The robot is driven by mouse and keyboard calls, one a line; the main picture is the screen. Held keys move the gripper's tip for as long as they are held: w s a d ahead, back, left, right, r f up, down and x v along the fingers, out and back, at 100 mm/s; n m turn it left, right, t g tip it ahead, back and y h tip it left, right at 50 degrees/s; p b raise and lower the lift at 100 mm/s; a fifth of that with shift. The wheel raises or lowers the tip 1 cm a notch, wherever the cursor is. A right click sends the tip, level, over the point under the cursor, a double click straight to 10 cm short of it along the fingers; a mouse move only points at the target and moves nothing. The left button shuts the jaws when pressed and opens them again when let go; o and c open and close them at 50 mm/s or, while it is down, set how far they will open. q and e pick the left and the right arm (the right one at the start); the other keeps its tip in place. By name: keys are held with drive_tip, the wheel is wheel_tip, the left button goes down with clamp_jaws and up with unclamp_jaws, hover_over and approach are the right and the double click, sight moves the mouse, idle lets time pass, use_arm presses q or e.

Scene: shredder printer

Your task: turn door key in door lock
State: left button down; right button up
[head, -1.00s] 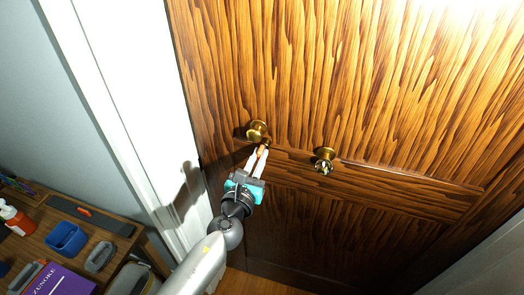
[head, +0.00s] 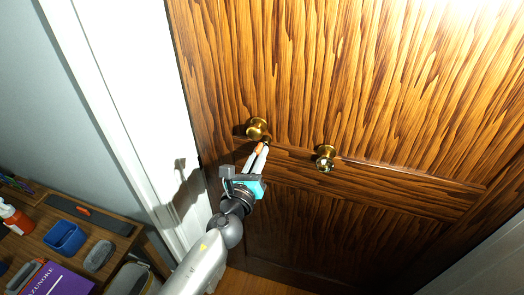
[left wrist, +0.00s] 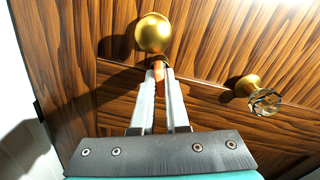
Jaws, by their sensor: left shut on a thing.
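A dark brown wooden door (head: 390,110) fills much of the head view. My right gripper is not in view.
A second brass knob with a clear faceted end (head: 325,158) juts out to the right of the lock. A white door frame (head: 125,90) is on the left.

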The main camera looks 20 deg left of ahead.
use_arm(q)
drive_tip(key=shift+n, duration=1)
drive_tip(key=shift+n+b, duration=0.3)
drive_tip(key=shift+n, duration=0.9)
drive_tip(key=n, duration=0.3)
drive_tip(key=shift+n, duration=0.3)
drive_tip(key=n, duration=0.4)
drive_tip(key=c, duration=1.4)
unclamp_jaws()
drive_tip(key=shift+n, duration=0.4)
drive_tip(key=o, duration=0.6)
drive_tip(key=shift+c, duration=0.2)
